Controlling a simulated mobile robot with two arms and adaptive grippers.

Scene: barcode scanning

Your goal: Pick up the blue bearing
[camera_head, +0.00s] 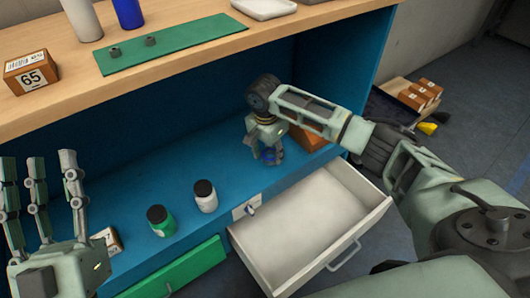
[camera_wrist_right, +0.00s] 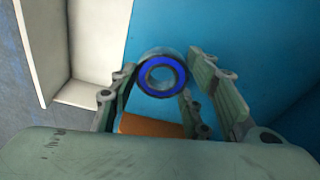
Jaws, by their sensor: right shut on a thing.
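The blue bearing is a ring with a bright blue face and a grey metal rim. In the right wrist view the blue bearing (camera_wrist_right: 163,75) sits between the fingers of my right gripper (camera_wrist_right: 165,90), which are closed around it. In the head view my right gripper (camera_head: 267,150) reaches down to the blue shelf, and a bit of the blue bearing (camera_head: 268,156) shows between its fingers. I cannot tell whether the bearing still touches the shelf. My left gripper (camera_head: 52,195) is open and empty at the left, fingers pointing up.
An open empty white drawer (camera_head: 310,225) juts out below the blue shelf (camera_head: 135,185). A green-bodied jar (camera_head: 162,222) and a white jar (camera_head: 205,197) stand left of my right gripper. An orange-brown box (camera_head: 308,138) stands close behind it. The wooden top (camera_head: 190,75) overhangs the shelf.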

